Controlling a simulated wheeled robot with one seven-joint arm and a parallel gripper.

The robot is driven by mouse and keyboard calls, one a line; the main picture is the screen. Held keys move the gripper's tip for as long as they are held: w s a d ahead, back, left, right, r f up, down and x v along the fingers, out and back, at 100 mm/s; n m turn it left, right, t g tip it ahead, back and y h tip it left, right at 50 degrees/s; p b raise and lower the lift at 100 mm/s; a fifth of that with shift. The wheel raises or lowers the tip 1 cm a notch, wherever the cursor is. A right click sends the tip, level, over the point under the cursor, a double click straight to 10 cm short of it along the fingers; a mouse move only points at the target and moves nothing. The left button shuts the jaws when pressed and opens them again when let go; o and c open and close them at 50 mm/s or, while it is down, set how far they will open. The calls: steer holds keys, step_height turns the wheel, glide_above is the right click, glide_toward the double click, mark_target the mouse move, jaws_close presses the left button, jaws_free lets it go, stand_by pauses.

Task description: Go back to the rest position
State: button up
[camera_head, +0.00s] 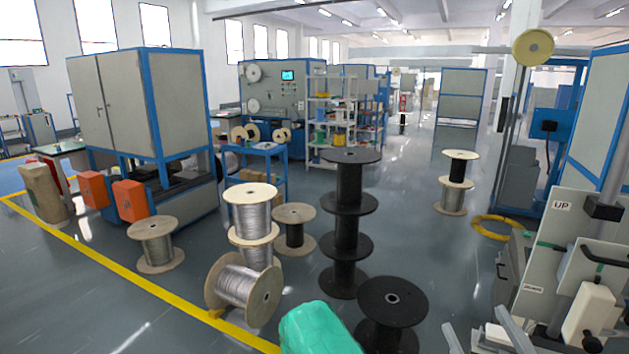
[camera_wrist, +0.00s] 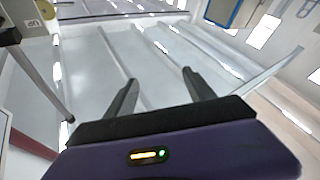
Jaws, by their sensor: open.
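My gripper (camera_wrist: 160,82) shows in the wrist view with its two dark fingers apart and nothing between them. Behind the fingers are a pale, tilted background and long light bars. In the head view a green rounded part (camera_head: 318,330) shows at the bottom centre; I cannot tell the fingers there. A grey panel marked UP (camera_head: 562,206) stands at the right of the head view, and a sign with the same letters (camera_wrist: 6,24) shows at the upper left of the wrist view.
Black spools (camera_head: 345,205) stand stacked in the middle, with wire spools (camera_head: 252,222) to their left. A yellow coil (camera_head: 497,227) lies on the floor at right. Blue-framed cabinets (camera_head: 150,105) stand at left. A yellow floor line (camera_head: 130,272) runs along the left. Open floor (camera_head: 440,270) lies right of the black spools.

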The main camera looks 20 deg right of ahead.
steer(key=s+a+f+g+y, duration=0.2)
steer(key=s+a+f+g, duration=0.1)
steer(key=s+a+f, duration=0.5)
steer(key=s+a+f+m+g+y, duration=0.1)
steer(key=s+a+f+g+y, duration=0.2)
steer(key=s+a+f, duration=0.5)
steer(key=s, duration=0.5)
steer(key=shift+f+y, duration=0.3)
steer(key=shift+f, duration=0.05)
